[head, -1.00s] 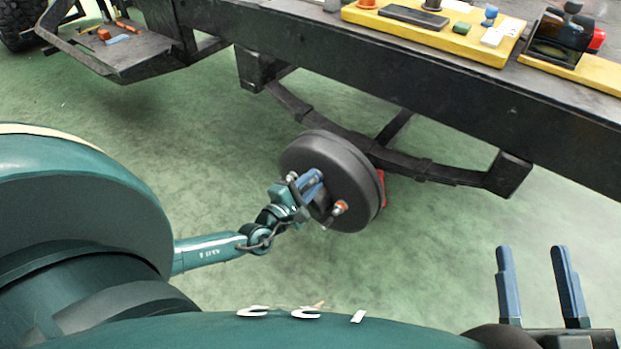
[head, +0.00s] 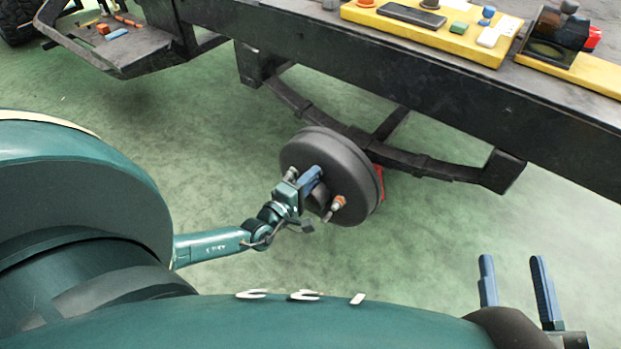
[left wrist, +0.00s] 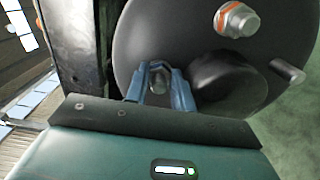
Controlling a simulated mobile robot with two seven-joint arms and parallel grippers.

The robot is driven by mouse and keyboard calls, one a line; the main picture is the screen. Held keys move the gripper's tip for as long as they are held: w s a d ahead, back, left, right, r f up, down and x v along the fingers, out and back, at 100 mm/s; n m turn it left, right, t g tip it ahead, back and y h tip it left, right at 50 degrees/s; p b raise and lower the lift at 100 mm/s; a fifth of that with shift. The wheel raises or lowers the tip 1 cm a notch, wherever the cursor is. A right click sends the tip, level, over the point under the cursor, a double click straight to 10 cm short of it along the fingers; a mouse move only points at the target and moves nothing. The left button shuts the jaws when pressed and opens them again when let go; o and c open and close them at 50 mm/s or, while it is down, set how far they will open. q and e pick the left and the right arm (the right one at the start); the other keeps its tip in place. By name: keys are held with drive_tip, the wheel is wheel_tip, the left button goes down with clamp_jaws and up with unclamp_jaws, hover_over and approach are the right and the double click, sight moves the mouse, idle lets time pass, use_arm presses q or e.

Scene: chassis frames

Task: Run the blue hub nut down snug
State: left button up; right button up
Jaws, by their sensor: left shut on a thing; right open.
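The dark round hub drum (head: 328,165) hangs at the end of the axle below the frame. My left gripper (head: 312,178) reaches it from the left, with its blue fingers against the drum's face. In the left wrist view my left gripper (left wrist: 159,76) is shut around the blue hub nut (left wrist: 160,80), whose greyish end shows between the fingers; its blue colour is hard to tell from them. An orange-ringed nut (left wrist: 237,20) sits on another stud and also shows in the head view (head: 338,204). My right gripper (head: 514,280) is open and empty at lower right.
The black chassis rail (head: 400,75) and leaf spring (head: 430,168) run above and behind the drum. A yellow tray (head: 475,48) with small parts lies on the rail. A side step (head: 115,55) holds loose items. Green floor is clear around the drum.

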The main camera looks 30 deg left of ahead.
use_arm(q)
drive_tip(key=shift+s+d+f, duration=0.1)
drive_tip(key=shift+s, duration=0.05)
drive_tip(key=o, duration=1)
use_arm(e)
drive_tip(key=shift+s+r, duration=0.1)
drive_tip(key=shift+r, duration=0.1)
drive_tip(key=shift+s+d+f, duration=0.1)
drive_tip(key=shift+s, duration=0.05)
